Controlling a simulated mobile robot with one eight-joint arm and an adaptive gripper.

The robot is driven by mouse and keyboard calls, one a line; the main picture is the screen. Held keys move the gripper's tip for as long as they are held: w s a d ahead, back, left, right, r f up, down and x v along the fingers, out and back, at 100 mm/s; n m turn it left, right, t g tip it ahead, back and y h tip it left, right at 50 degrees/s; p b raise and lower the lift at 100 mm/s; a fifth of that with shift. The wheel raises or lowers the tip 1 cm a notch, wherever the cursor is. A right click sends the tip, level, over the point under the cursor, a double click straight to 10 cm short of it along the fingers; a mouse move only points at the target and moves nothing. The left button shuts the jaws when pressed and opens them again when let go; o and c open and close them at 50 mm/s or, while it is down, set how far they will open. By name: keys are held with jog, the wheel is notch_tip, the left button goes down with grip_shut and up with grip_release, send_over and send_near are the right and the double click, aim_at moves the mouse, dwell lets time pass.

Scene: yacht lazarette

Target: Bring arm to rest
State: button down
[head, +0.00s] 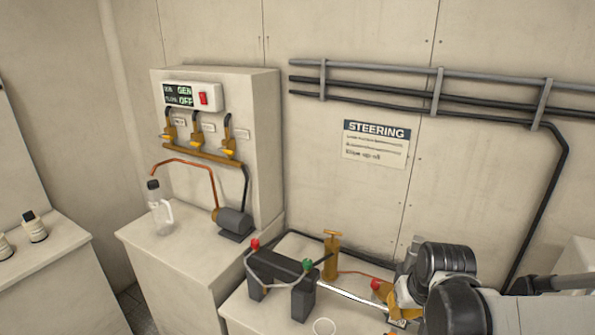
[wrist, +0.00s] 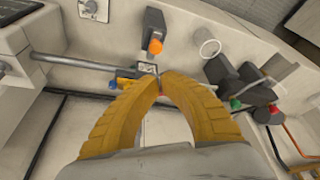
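My gripper (wrist: 159,76) has two curved yellow fingers whose tips come together in the wrist view, with nothing clearly held between them. In the head view my gripper (head: 397,312) is at the lower right, over the worktop beside the steering gear. A shiny metal rod (head: 350,293) runs toward it, and the rod also shows in the wrist view (wrist: 85,63). A small labelled block (wrist: 146,68) lies just beyond the fingertips. Whether the tips touch it I cannot tell. My arm reaches in from the right and hides part of the worktop.
A dark grey block (head: 283,279) with red and green knobs stands left of my gripper, with a brass pump (head: 331,256) behind. A white cup (head: 324,327) is at the front. A clear bottle (head: 160,210) stands on the left cabinet. Pipes (head: 435,80) run along the wall.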

jog(key=s+a+r+n+t+b, duration=0.1)
jog(key=s+a+r+t+b, duration=0.1)
jog(key=s+a+b, duration=0.5)
jog(key=s+a+r, duration=0.1)
jog(key=s+a, duration=0.1)
jog(key=shift+s+r+t+y, duration=0.15)
jog(key=shift+s+t+y, duration=0.15)
jog(key=shift+s+t, duration=0.1)
jog(key=shift+w+a, duration=0.1)
